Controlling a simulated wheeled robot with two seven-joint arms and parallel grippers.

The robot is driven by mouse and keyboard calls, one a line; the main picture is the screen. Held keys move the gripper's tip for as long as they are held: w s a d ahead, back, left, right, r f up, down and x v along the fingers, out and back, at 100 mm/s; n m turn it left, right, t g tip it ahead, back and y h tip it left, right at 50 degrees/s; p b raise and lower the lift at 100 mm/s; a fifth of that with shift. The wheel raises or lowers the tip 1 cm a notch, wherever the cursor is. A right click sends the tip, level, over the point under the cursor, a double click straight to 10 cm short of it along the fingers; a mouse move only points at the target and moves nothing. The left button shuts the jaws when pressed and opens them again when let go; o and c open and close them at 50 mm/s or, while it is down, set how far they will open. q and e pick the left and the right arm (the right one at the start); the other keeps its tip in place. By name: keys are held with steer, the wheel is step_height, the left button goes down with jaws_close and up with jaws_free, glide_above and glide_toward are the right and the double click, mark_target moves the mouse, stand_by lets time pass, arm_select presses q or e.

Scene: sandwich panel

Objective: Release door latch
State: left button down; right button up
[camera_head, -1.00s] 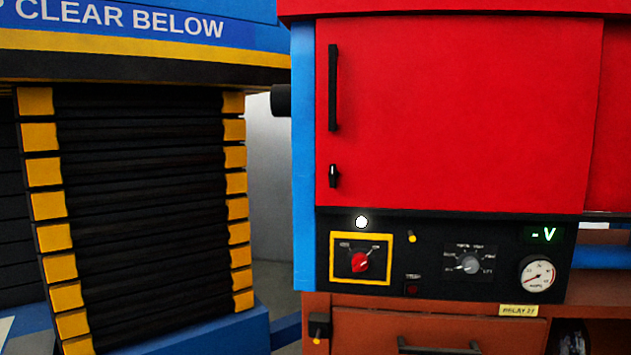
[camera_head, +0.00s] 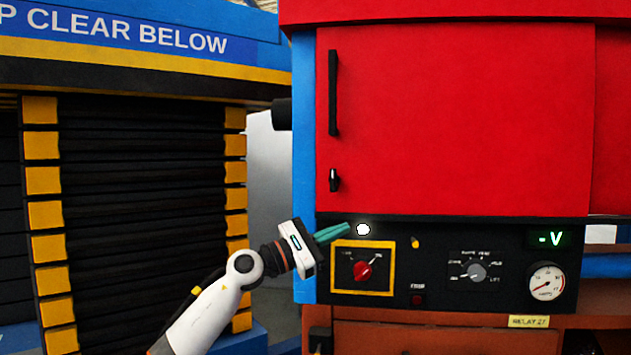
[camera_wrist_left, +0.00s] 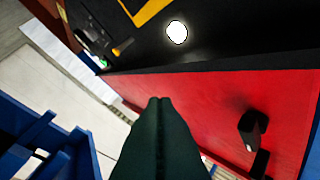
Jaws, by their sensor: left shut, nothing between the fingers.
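The red door (camera_head: 460,110) shows closed on the cabinet. Its small black latch (camera_head: 335,180) has a light mark and sits at the lower left of the door, below the long black handle (camera_head: 333,92). In the left wrist view the latch (camera_wrist_left: 252,130) is at the right on the red door. My left gripper (camera_head: 346,228) is shut and empty. Its teal fingers are below the latch, beside the white round light (camera_head: 362,230), and apart from the latch. The fingers also show in the left wrist view (camera_wrist_left: 160,104). My right gripper is not in view.
A black control panel (camera_head: 430,290) below the door carries a yellow-framed red knob (camera_head: 363,271), a grey selector (camera_head: 476,272) and a gauge (camera_head: 546,284). A black bellows stack (camera_head: 140,200) with yellow edges stands at the left.

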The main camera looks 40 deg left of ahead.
arm_select(q)
steer(key=s+a+r+m+g+y, duration=0.1)
steer(key=s+a+r+m+y, duration=0.4)
steer(key=s+a+r, duration=0.6)
steer(key=a+m, duration=0.1)
steer(key=m, duration=0.1)
steer(key=shift+r+m+y+b, duration=0.2)
steer(key=shift+m+y+b, duration=0.1)
steer(key=shift+m+y, duration=0.1)
steer(key=p, duration=0.5)
glide_toward(334, 180)
steer(key=w+a+r, duration=0.2)
steer(key=w+a, duration=0.2)
steer(key=shift+w+d+f, duration=0.2)
steer(key=shift+w+d, duration=1.35)
steer(key=shift+d, duration=0.1)
steer(key=shift+p, duration=0.35)
